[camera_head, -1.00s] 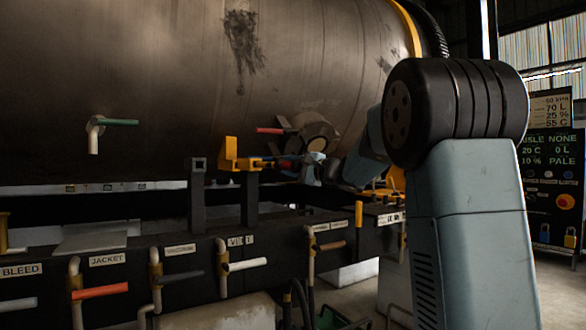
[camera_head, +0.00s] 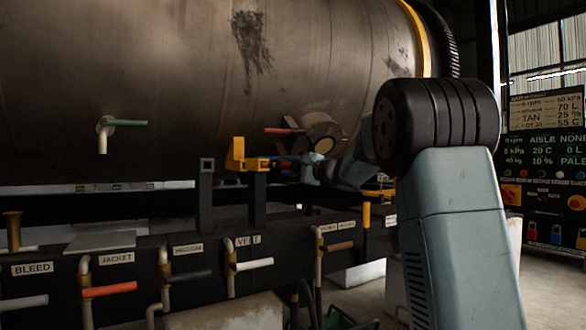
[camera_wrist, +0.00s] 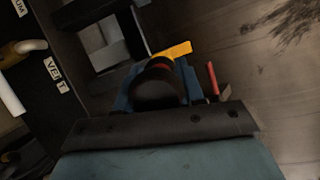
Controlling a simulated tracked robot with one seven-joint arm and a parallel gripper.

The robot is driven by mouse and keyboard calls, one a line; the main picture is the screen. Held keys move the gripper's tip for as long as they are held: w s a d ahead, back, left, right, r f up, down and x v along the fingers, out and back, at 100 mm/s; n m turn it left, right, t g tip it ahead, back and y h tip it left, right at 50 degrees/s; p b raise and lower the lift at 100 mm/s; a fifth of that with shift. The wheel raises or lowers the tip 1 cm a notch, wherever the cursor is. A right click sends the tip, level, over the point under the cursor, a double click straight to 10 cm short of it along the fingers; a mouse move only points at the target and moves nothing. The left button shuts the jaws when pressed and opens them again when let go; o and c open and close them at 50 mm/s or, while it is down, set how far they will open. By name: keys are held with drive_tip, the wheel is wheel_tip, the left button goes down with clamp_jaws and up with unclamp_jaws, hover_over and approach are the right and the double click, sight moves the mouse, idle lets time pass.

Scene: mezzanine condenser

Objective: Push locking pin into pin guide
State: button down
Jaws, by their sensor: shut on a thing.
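My gripper (camera_head: 298,166) is shut on the locking pin, beside the lower right of the big drum. In the wrist view my gripper (camera_wrist: 157,84) has its blue fingers on both sides of a dark round pin end (camera_wrist: 158,88) with a reddish band. A blue part, seemingly of the pin, shows left of my gripper at a yellow bracket (camera_head: 237,154) on a dark post. The yellow bracket, seemingly the pin guide, also shows in the wrist view (camera_wrist: 175,50). A second dark post with a square hole (camera_head: 206,170) stands further left. I cannot tell how deep the pin sits.
The drum (camera_head: 180,90) fills the space behind. A red-handled valve (camera_head: 283,131) is above my gripper. A black panel (camera_head: 150,275) with several labelled valve handles runs below. A control board (camera_head: 545,165) stands at the right.

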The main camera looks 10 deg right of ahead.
sight(272, 165)
drive_tip(key=shift+w+a+r, duration=0.1)
drive_tip(key=shift+w+a, duration=0.1)
drive_tip(key=shift+w, duration=0.4)
drive_tip(key=shift+w+a, duration=0.15)
drive_tip(key=shift+w, duration=0.45)
drive_tip(key=shift+w+a, duration=0.1)
drive_tip(key=shift+w, duration=0.15)
drive_tip(key=shift+w+a, duration=0.6)
drive_tip(key=shift+w, duration=1.15)
drive_tip(key=shift+w+a, duration=0.65)
drive_tip(key=shift+w, duration=1.1)
drive_tip(key=shift+w+a, duration=0.6)
drive_tip(key=shift+w, duration=1.15)
drive_tip(key=shift+w, duration=0.1)
drive_tip(key=c, duration=0.6)
unclamp_jaws()
drive_tip(key=shift+w, duration=0.1)
drive_tip(key=shift+d, duration=0.15)
